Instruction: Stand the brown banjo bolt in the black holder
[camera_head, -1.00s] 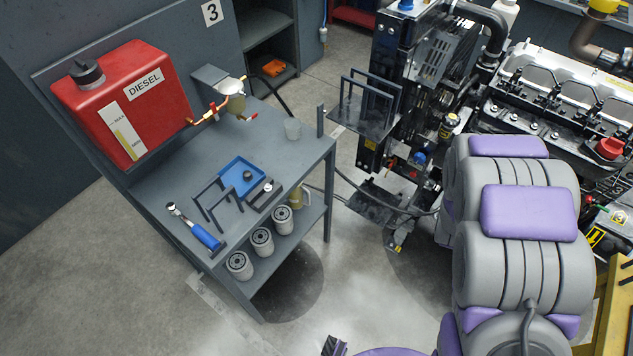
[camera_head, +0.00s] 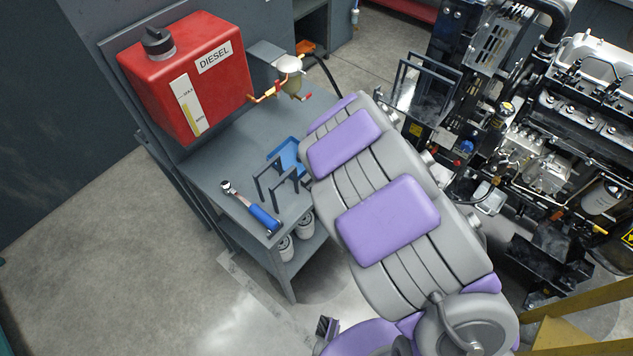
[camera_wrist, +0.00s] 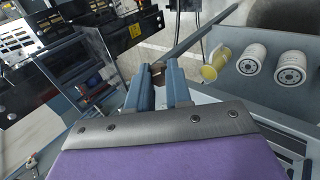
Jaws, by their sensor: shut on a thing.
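In the wrist view my gripper (camera_wrist: 164,76) is shut on a small brown piece, the banjo bolt (camera_wrist: 157,67). Only a little of the bolt shows between the fingertips, so its tilt is hard to tell. In the head view my arm reaches over the workbench and hides the gripper, the bolt and the bench's right part. I cannot make out the black holder in either present view.
The grey workbench (camera_head: 212,166) carries a blue tray (camera_head: 287,153), dark frame stands (camera_head: 266,180) and a blue-handled wrench (camera_head: 262,217). A red diesel tank (camera_head: 190,70) stands behind. White filters (camera_wrist: 253,59) and a yellow jug (camera_wrist: 214,66) sit below the bench top.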

